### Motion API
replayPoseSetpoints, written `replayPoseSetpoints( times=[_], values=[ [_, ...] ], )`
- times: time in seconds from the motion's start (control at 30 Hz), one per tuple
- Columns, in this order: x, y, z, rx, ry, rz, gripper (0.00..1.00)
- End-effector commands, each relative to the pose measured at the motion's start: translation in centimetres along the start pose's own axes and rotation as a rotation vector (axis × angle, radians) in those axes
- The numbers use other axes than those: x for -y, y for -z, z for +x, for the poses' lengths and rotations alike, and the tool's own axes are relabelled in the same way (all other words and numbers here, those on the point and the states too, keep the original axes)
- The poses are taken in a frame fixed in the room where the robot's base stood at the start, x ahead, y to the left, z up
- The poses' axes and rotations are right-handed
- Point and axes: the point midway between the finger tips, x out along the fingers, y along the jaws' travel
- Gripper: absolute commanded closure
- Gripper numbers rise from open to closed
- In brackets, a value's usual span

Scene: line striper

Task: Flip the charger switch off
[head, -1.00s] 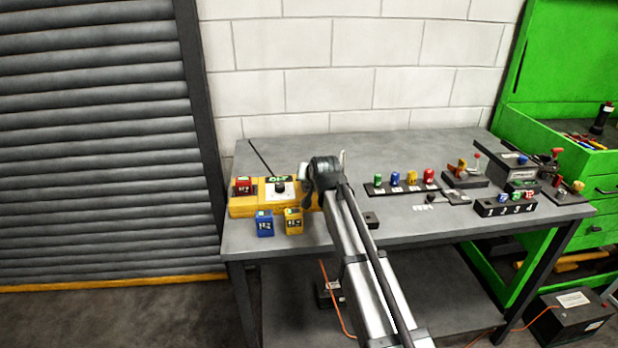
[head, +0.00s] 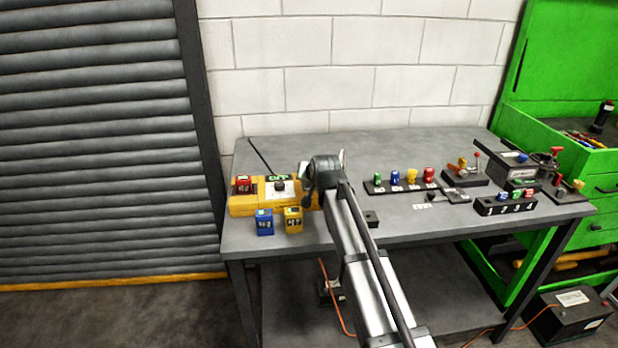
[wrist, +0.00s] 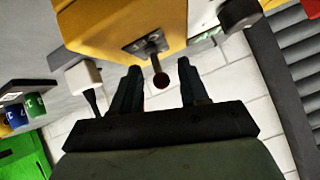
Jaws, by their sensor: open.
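In the wrist view the charger (wrist: 100,25) fills the top. Its switch (wrist: 152,50) has a metal plate and a short lever with a dark red ball tip. My gripper (wrist: 158,75) is open and empty. Its fingers stand on either side of the lever tip, with a gap on both sides. In the head view my wrist hides the charger's right end and the switch.
A rack (head: 400,188) of coloured cells and several devices stand to the right. The bench (head: 390,145) is clear at the back.

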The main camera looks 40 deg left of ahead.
Motion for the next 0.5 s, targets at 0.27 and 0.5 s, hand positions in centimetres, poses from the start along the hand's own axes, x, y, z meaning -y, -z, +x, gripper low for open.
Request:
replayPoseSetpoints(
  times=[0.27,0.5],
  values=[
    [-0.1,-0.2,-4.5,-0.002,0.000,0.000,0.56],
    [-0.1,-0.2,-9.1,-0.001,0.000,0.000,0.56]
  ],
)
